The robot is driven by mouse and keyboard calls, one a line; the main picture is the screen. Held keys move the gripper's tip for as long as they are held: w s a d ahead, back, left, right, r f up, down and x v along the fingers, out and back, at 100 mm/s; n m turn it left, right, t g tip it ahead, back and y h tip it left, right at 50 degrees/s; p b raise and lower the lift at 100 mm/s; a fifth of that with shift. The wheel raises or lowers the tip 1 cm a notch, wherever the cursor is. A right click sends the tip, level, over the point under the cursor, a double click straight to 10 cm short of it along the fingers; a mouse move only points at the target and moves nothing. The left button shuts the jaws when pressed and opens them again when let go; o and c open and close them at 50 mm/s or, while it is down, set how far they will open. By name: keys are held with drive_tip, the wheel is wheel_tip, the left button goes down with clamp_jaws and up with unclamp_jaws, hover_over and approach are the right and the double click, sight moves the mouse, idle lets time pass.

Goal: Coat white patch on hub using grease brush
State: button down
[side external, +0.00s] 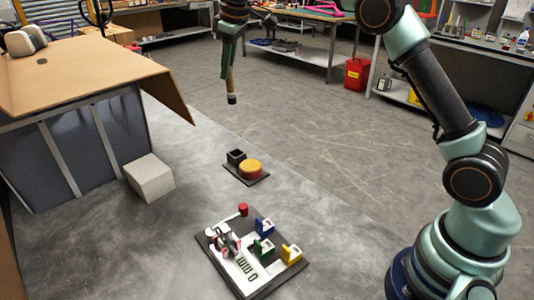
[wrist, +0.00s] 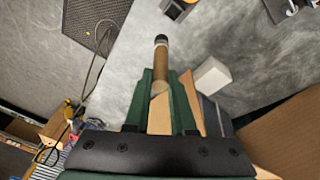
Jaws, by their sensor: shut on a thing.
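My gripper (side external: 229,68) hangs high above the floor at the upper middle of the side view, pointing down. It is shut on the brush, whose brown handle (side external: 231,85) ends in a dark tip below. In the wrist view the green fingers (wrist: 160,95) clasp the handle (wrist: 160,75), and the dark tip (wrist: 161,39) points away. The tip touches nothing in the side view. A yellow-orange round piece (side external: 251,167) and a black open box (side external: 236,157) sit on a small dark plate below. I cannot tell which part is the hub, and no white patch shows clearly.
A dark board (side external: 205,240) with a white slotted piece, a red knob and blue, green and yellow blocks lies nearer the front. A white block (side external: 150,178) stands by the cardboard-topped bench (side external: 85,70). Floor around the small plate is clear.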

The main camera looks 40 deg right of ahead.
drive_tip(key=shift+s+a+f, duration=0.1)
drive_tip(key=shift+s+f, duration=0.1)
drive_tip(key=shift+f, duration=0.2)
drive_tip(key=s+f+t, duration=0.1)
drive_tip(key=s+f, duration=0.3)
drive_tip(key=f, duration=0.3)
drive_tip(key=s+f+t, duration=0.1)
drive_tip(key=s+f, duration=0.4)
drive_tip(key=f, duration=0.3)
drive_tip(key=shift+a+n+t, duration=0.3)
drive_tip(key=shift+a, duration=0.05)
drive_tip(key=shift+f, duration=0.7)
idle(1.7)
drive_tip(key=shift+r, duration=0.15)
wheel_tip(320, 180, up, 7)
idle(0.8)
idle(0.5)
